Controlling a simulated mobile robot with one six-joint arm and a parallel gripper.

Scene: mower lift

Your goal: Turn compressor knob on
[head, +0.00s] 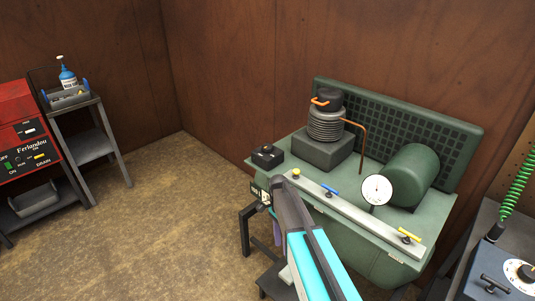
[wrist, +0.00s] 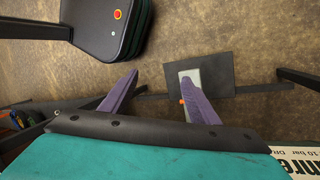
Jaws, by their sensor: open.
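The green compressor (head: 345,235) stands at the right in the head view. A black box (head: 267,156) sits on its left end; a black box with an orange-red round button (wrist: 117,15) shows at the top of the wrist view. My gripper (wrist: 160,76) is open and empty, its two purple fingers apart. A grey plate on a dark square (wrist: 192,77) lies beyond the right finger, with a small orange piece (wrist: 182,101) beside that finger. I cannot tell which part is the knob. In the head view my arm hides part of the compressor's front left.
The compressor's top carries a round gauge (head: 377,190), a blue lever (head: 330,190) and a yellow lever (head: 408,235). A grey bench with a dial (head: 522,272) stands at right. A red machine (head: 25,130) and a small stand (head: 92,145) are at left. The floor between is clear.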

